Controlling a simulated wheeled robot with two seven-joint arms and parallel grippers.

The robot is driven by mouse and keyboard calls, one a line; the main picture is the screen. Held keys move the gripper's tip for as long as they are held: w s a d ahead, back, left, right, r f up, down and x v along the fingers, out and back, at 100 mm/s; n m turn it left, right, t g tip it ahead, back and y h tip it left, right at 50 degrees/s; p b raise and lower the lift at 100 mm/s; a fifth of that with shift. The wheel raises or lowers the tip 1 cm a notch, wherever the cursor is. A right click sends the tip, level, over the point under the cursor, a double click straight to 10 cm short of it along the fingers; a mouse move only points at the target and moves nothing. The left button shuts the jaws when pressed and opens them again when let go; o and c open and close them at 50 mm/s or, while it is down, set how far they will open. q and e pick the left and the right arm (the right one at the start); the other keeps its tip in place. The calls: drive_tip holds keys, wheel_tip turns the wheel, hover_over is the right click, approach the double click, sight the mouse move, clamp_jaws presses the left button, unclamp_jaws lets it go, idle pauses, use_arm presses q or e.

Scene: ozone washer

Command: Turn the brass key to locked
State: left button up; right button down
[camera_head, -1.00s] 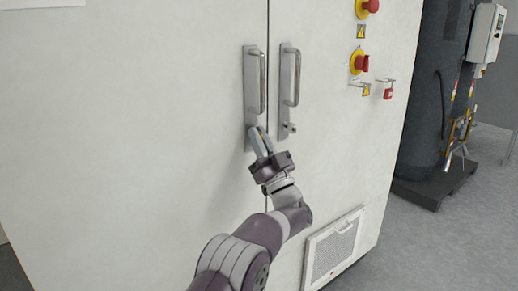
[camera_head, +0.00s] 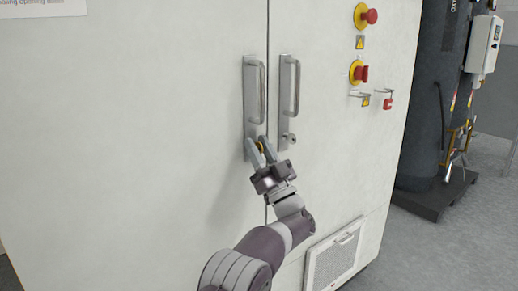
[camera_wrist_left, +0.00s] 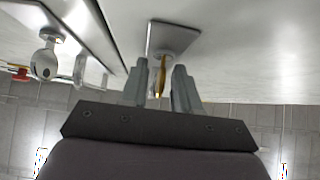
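The brass key (camera_wrist_left: 161,75) sticks out of the lock at the lower end of the left door's handle plate (camera_head: 249,100) on a white cabinet. It looks upright in the left wrist view, and a small yellow bit of the key (camera_head: 261,147) shows in the head view. My left gripper (camera_head: 260,146) is at the key. In the left wrist view its two grey fingers (camera_wrist_left: 159,88) stand apart, one on each side of the key, with a visible gap to each. The far part of the key at the lock is partly hard to make out. My right gripper is not in view.
The right door's handle plate (camera_head: 285,125) with a keyless lock cylinder (camera_head: 289,138) is just to the right. A vent panel (camera_head: 335,262) is below.

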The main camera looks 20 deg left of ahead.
use_arm(q)
drive_tip(key=v, duration=1.2)
drive_tip(key=shift+s+d+f+p, duration=0.15)
drive_tip(key=shift+d+f+p, duration=0.1)
drive_tip(key=shift+p, duration=0.15)
